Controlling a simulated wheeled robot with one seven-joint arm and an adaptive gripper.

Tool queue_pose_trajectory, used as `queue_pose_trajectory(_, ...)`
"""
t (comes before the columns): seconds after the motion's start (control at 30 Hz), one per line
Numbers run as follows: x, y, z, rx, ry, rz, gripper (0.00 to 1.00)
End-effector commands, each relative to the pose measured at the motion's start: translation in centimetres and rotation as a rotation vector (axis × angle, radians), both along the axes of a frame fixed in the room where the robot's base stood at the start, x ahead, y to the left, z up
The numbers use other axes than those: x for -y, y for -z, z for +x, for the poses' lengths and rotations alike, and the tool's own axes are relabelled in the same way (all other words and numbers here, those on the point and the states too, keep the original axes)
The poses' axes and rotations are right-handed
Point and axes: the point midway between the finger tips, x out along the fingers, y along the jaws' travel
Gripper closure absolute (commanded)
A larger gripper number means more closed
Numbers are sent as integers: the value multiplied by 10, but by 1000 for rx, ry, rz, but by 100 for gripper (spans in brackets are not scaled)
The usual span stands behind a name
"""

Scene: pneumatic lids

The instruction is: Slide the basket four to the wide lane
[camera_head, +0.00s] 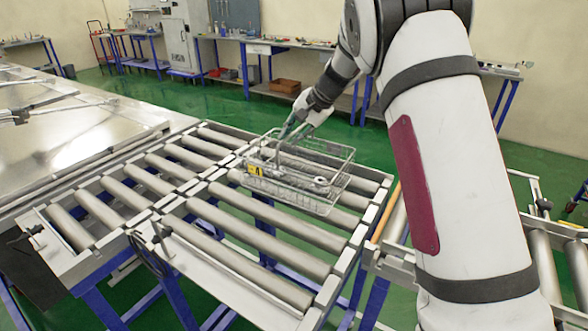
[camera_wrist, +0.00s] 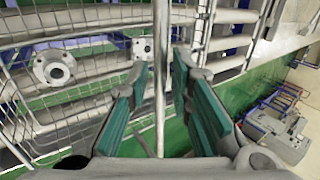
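A wire basket (camera_head: 331,199) with metal parts inside and a small yellow tag sits at the far end of the wider roller lane (camera_head: 265,238), on the right of the narrower one (camera_head: 118,188). My gripper (camera_head: 289,132) is at the basket's far-left rim. In the wrist view my gripper (camera_wrist: 160,72) has its green-padded fingers apart on both sides of the rim rod (camera_wrist: 160,35), with gaps visible. The basket's mesh wall (camera_wrist: 18,100) and a round flanged part (camera_wrist: 54,67) show left of the fingers.
A metal table (camera_head: 75,120) stands at the left. Another roller section (camera_head: 545,265) lies to the right, partly hidden by my arm. Workbenches (camera_head: 265,45) line the back wall. Green floor (camera_head: 205,92) is clear behind the conveyor.

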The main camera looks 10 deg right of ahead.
Motion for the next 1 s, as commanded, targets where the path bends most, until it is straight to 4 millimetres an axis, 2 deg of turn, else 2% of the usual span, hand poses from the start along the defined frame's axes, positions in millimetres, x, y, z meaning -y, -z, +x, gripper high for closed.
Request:
queue_pose_trajectory(0.37,-2,-2,-2,4,0,1,100)
queue_pose_trajectory(1.0,-27,-3,-28,2,0,1,100)
